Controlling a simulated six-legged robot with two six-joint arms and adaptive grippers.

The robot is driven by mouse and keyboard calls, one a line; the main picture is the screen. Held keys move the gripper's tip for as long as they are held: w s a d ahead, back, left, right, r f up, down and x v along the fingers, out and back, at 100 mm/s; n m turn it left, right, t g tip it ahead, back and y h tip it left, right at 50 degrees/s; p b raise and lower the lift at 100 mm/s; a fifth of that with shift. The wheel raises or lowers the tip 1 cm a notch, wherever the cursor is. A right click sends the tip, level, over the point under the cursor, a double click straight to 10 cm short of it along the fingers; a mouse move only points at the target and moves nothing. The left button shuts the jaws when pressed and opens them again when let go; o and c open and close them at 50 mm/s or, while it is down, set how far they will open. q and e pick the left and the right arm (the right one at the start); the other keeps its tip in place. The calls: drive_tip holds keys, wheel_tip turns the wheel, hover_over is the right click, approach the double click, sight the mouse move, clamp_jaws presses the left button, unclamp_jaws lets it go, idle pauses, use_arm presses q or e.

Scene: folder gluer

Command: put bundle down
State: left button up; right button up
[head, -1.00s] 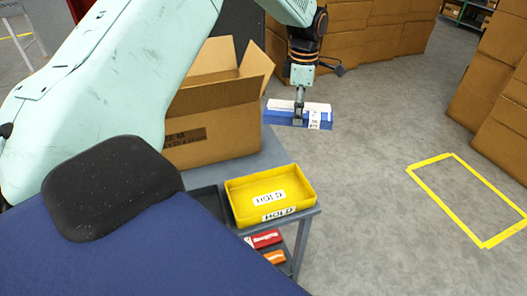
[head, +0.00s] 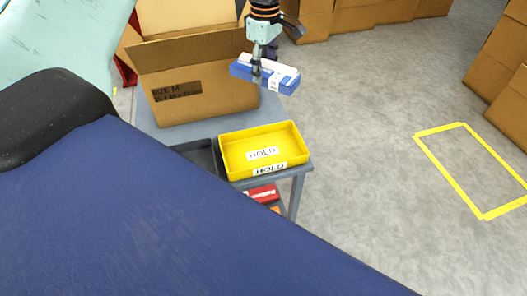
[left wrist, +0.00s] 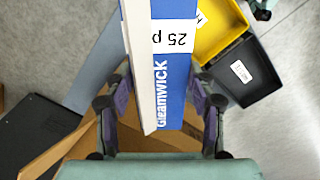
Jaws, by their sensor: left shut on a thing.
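The bundle (head: 281,76) is a flat blue and white pack with a white label. My left gripper (head: 257,76) is shut on it and holds it in the air near the cart's far right edge, behind the yellow tray in the head view. In the left wrist view the bundle (left wrist: 172,80) lies between both fingers of the left gripper (left wrist: 160,112), with "GleamWICK" and "25 p" readable. My right gripper is not in view.
An open cardboard box (head: 205,100) stands on the grey cart (head: 157,131). A yellow tray marked HOLD (head: 291,139) and a dark tray (head: 201,157) sit at its front. Red packs (head: 264,193) lie on the shelf below. Yellow tape (head: 447,170) outlines clear floor at right.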

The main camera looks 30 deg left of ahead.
use_arm(q)
drive_tip(key=f+m, duration=0.1)
drive_tip(key=m, duration=0.1)
drive_tip(key=f+m, duration=0.1)
drive_tip(key=m, duration=0.1)
drive_tip(key=s+f+m+b, duration=0.1)
drive_tip(key=f+m, duration=0.1)
drive_tip(key=shift+a, duration=0.25)
drive_tip(key=s+d+f+m+b, duration=0.1)
drive_tip(key=s+d+m, duration=0.1)
drive_tip(key=m, duration=0.4)
drive_tip(key=m+b, duration=0.2)
drive_tip(key=m, duration=1.2)
approach(262, 153)
drive_tip(key=shift+f+m+b, duration=0.3)
drive_tip(key=shift+f+b, duration=0.65)
drive_tip(key=shift+b, duration=0.05)
drive_tip(key=shift+a+f, duration=0.1)
drive_tip(key=shift+f, duration=0.55)
wheel_tip(262, 153, down, 3)
drive_tip(key=shift+r+b, duration=0.15)
drive_tip(key=shift+b, duration=0.45)
drive_tip(key=shift+w, duration=0.1)
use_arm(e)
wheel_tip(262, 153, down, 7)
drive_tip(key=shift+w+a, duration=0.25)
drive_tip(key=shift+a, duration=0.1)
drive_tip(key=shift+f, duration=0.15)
